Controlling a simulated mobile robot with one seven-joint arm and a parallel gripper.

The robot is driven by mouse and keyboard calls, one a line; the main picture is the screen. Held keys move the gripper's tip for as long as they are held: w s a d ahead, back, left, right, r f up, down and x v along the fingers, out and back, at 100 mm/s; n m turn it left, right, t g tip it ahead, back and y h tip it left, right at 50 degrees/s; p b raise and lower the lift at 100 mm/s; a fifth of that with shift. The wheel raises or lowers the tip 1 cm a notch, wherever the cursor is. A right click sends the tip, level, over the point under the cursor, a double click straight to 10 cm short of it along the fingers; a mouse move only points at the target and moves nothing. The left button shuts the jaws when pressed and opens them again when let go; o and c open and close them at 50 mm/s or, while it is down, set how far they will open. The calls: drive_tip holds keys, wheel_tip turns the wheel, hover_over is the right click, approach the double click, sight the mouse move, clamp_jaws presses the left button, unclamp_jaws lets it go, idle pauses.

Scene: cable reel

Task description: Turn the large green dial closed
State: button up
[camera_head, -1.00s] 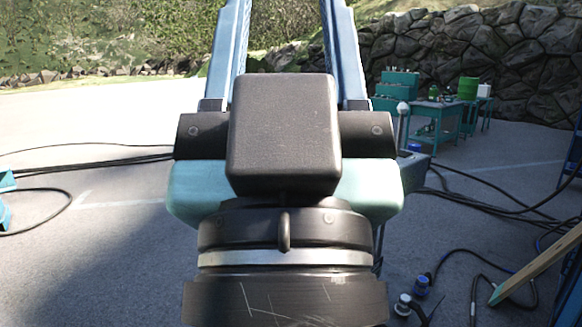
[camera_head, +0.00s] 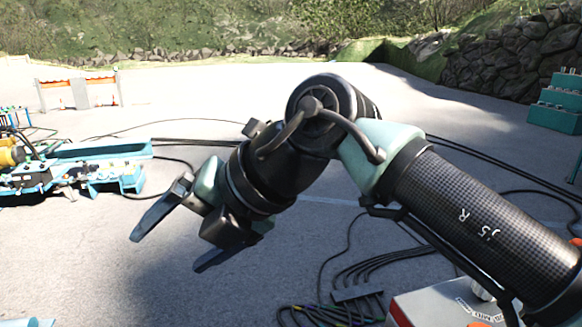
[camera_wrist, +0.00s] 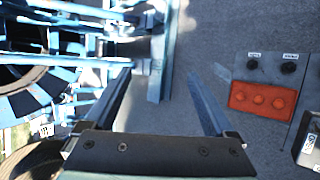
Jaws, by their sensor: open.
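No large green dial can be made out in either view. My gripper (camera_head: 167,253) hangs over the asphalt in the left half of the head view, pointing down and left. Its two blue fingers are spread with nothing between them.
A blue bench with equipment (camera_head: 110,150) stands at left in the head view. Cables (camera_head: 360,265) and a grey-red box (camera_head: 440,308) lie lower right. The wrist view shows a blue frame (camera_wrist: 155,65) left and an orange block (camera_wrist: 262,98) on a grey panel right.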

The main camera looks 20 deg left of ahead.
drive_tip(key=w+d+f+m+h, duration=0.2)
drive_tip(key=d+h, duration=0.1)
drive_tip(key=d, duration=0.5)
drive_tip(key=w+d+f+m+t+h+p, duration=0.1)
drive_tip(key=w+d+f+m+h, duration=0.15)
drive_tip(key=d, duration=0.65)
drive_tip(key=w+d+f+m+h, duration=0.15)
drive_tip(key=d+h, duration=0.25)
drive_tip(key=d, duration=0.4)
drive_tip(key=shift+n, duration=0.3)
drive_tip(key=f+b, duration=0.4)
drive_tip(key=f, duration=0.2)
drive_tip(key=f+b, duration=0.4)
drive_tip(key=f, duration=0.2)
drive_tip(key=shift+a+f, duration=0.2)
drive_tip(key=shift+f, duration=0.05)
drive_tip(key=shift+c, duration=0.3)
drive_tip(key=c, duration=1.3)
